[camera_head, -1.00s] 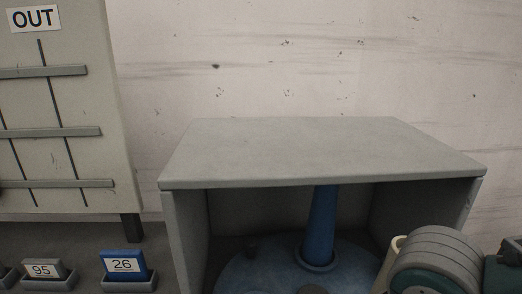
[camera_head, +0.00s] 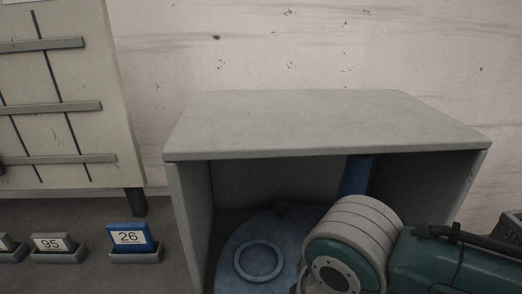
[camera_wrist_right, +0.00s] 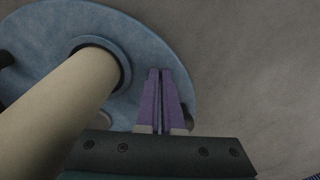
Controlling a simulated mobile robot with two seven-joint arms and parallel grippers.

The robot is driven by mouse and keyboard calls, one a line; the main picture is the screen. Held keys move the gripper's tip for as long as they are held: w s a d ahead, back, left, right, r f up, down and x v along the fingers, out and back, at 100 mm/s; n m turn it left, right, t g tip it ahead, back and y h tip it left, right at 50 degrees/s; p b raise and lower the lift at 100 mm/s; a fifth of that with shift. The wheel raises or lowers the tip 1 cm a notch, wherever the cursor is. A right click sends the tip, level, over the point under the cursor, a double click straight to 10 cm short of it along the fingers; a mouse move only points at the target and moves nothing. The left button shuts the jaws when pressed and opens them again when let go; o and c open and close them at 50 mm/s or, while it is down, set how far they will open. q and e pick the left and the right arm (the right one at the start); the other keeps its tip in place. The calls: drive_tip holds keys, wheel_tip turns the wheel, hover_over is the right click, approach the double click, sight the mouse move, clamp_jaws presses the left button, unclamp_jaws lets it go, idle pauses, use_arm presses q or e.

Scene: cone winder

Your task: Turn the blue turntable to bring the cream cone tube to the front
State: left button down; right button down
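The blue turntable (camera_head: 272,225) lies inside the grey open-fronted housing (camera_head: 318,122). An empty ring seat (camera_head: 258,261) shows at its front left. A blue cone tube (camera_head: 355,174) stands toward the back right, partly hidden by my right arm. The cream cone tube (camera_wrist_right: 62,112) shows only in the right wrist view, upright in its seat on the turntable (camera_wrist_right: 160,42); in the head view my arm hides it. My right gripper (camera_wrist_right: 161,72) has its purple fingers together with nothing seen between them, beside the cream tube near the disc's rim. My left gripper is out of view.
The housing's side walls and low top enclose the turntable; the open front is where my right arm reaches in. Numbered tag holders (camera_head: 134,243) stand on the surface at the left. A grey rack panel (camera_head: 65,95) stands at the back left.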

drive_tip(key=shift+s+d+f, duration=0.2)
drive_tip(key=shift+s+f, duration=0.05)
drive_tip(key=shift+f, duration=0.25)
drive_tip(key=shift+s+d+f, duration=0.15)
drive_tip(key=shift+s+f, duration=0.1)
drive_tip(key=shift+f, duration=0.2)
drive_tip(key=shift+w+a+b, duration=0.2)
drive_tip(key=shift+a+b, duration=0.1)
drive_tip(key=shift+a, duration=0.35)
drive_tip(key=shift+w+a+b, duration=0.2)
drive_tip(key=shift+a+b, duration=0.1)
drive_tip(key=shift+a, duration=0.3)
drive_tip(key=shift+w+a, duration=0.15)
drive_tip(key=shift+a, duration=0.15)
drive_tip(key=shift+r, duration=0.15)
drive_tip(key=shift+a+r+p, duration=0.1)
drive_tip(key=shift+r+p, duration=0.2)
drive_tip(key=shift+p, duration=0.2)
drive_tip(key=s+a+r+p, duration=0.2)
drive_tip(key=s+r+p, duration=0.2)
drive_tip(key=r+p, duration=0.2)
drive_tip(key=shift+p, duration=1.2)
